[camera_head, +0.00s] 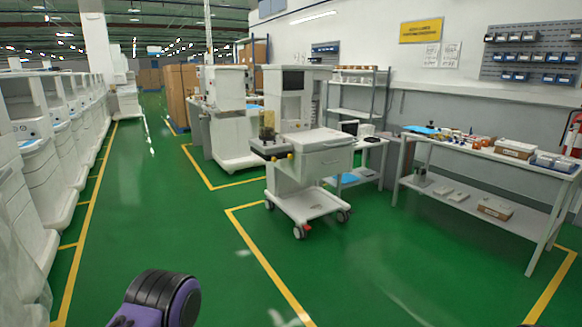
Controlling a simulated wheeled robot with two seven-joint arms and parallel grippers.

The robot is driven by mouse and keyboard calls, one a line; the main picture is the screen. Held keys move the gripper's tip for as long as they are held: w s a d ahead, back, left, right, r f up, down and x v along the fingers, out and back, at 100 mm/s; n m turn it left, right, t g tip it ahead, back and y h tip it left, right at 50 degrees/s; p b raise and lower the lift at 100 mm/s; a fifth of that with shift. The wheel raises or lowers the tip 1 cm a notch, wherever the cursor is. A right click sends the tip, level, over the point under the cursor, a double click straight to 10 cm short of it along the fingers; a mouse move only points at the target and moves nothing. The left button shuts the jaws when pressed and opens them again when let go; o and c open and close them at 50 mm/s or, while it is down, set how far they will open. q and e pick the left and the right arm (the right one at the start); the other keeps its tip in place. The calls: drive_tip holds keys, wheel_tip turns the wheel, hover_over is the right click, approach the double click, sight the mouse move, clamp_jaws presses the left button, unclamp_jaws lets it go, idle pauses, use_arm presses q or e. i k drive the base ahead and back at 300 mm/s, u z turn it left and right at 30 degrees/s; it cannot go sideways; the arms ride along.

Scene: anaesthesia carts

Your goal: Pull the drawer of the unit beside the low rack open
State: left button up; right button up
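A white wheeled anaesthesia unit (308,200) stands in the middle of the view on the green floor, inside a yellow-lined bay. Its upper body has a drawer front (325,162) with a handle near the top, and it looks closed. Behind and right of the unit is a low grey rack (372,172) with blue items on its lower shelf, partly hidden by the unit. A purple and black part of my arm shows at the bottom left, well short of the unit. Neither gripper is in view.
A long workbench (490,155) with boxes and small parts stands at the right. Another white unit (232,140) stands behind to the left. A row of white units (45,175) lines the left side. The green floor (180,215) in front is clear.

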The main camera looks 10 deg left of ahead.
sight(318, 165)
drive_tip(key=i, duration=4.5)
drive_tip(key=z, duration=0.8)
